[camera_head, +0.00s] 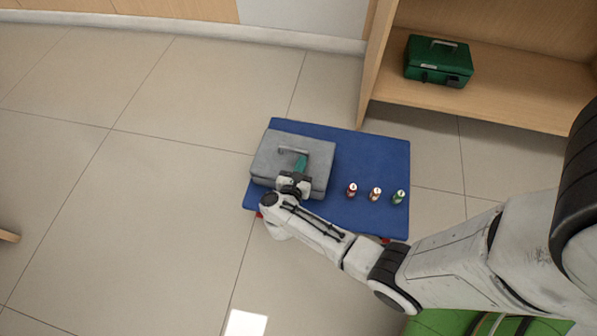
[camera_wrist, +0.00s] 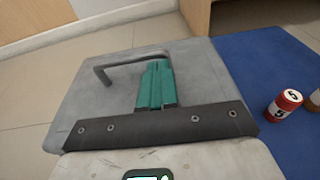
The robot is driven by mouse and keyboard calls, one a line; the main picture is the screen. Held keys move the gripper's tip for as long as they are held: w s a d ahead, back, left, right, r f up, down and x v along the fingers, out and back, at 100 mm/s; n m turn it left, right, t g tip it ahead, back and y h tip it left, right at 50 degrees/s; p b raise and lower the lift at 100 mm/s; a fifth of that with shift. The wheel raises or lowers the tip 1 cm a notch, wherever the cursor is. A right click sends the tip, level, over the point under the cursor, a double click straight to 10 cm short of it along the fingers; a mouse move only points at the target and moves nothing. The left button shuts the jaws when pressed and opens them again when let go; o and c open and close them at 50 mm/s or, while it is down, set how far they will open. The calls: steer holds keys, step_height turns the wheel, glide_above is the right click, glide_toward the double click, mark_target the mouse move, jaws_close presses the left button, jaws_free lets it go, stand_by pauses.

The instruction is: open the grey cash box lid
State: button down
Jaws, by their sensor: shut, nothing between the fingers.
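The grey cash box (camera_head: 318,155) stands on the left part of a blue mat (camera_head: 350,145), with its lid down. Its lid has a grey metal handle (camera_head: 293,150), which also shows in the wrist view (camera_wrist: 125,60). My gripper (camera_head: 301,160) is over the lid, close to the handle. In the wrist view its teal fingers (camera_wrist: 157,70) are together and empty, with their tips just beside the handle's right part. I cannot tell whether they touch the handle or the lid (camera_wrist: 75,95).
A green cash box (camera_head: 437,62) sits on a wooden shelf (camera_head: 500,95) at the upper right.

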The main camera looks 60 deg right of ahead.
steer(key=shift+d+r, duration=0.15)
stand_by(0.3)
steer(key=shift+w+d+r+y+p, duration=0.1)
steer(key=shift+d+r+y+p, duration=0.2)
steer(key=shift+p, duration=0.7)
